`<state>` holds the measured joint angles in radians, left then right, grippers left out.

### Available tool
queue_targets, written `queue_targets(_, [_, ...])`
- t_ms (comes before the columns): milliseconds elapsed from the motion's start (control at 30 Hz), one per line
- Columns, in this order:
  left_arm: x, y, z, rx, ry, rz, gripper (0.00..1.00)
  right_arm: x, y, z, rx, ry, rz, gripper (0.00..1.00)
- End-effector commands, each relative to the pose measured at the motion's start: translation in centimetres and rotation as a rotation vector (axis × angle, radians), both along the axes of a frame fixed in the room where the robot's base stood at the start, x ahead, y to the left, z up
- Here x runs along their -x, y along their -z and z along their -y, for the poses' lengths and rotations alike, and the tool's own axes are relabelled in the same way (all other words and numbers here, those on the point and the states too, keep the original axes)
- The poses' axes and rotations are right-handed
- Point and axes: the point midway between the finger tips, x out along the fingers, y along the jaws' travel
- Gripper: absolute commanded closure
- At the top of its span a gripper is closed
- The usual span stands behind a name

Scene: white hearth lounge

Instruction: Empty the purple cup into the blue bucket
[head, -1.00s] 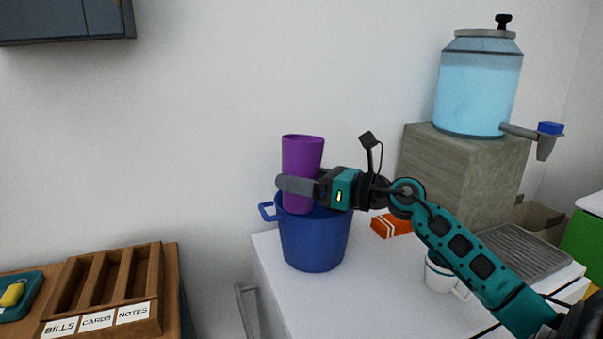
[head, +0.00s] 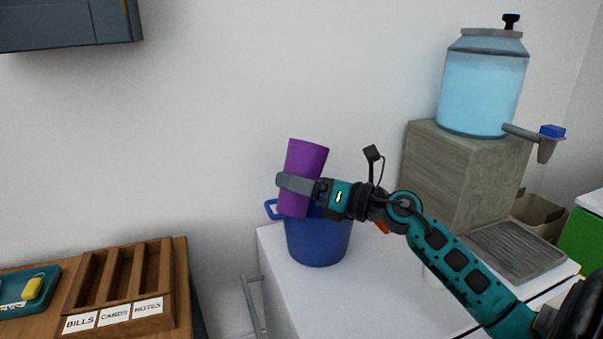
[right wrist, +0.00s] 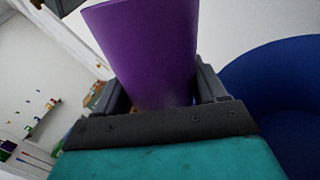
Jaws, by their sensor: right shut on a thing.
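The purple cup (head: 304,165) is held by my right gripper (head: 296,184), which is shut around its side. The cup is tilted slightly, its wide end leaning to the right and its lower end down at the bucket's left part. The blue bucket (head: 318,243) stands on the white counter, just below and behind the cup. In the right wrist view the cup (right wrist: 150,50) fills the space between the fingers, and the bucket (right wrist: 285,95) is at the right. The inside of the cup is hidden. My left gripper is not in view.
The white counter (head: 390,285) has a drainer tray (head: 512,252) at right. A water dispenser (head: 483,90) stands on a grey block (head: 455,175). An orange item and a white mug are mostly hidden behind my arm. A wooden letter organizer (head: 125,285) is at lower left.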

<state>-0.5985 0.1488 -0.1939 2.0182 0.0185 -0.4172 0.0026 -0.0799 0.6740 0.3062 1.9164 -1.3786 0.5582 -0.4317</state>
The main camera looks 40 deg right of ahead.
Motion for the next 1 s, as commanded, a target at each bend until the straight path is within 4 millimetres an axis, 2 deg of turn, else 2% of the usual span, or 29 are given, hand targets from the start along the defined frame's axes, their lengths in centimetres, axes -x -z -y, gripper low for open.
queue_targets(367, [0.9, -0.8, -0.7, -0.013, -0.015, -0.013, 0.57, 0.5, 0.4, -1.0, -0.283, 0.0, -0.101, 0.74])
queue_targets(667, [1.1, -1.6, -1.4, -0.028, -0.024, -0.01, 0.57, 0.9, 1.0, -1.3, -0.582, 0.0, -0.209, 0.74])
queue_targets(767, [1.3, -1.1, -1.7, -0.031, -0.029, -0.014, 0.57, 0.8, 1.2, -1.3, -0.571, -0.001, -0.207, 0.74])
queue_targets(1000, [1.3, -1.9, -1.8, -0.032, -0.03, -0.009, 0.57, 1.0, 1.2, -1.1, -0.627, -0.004, -0.232, 0.74])
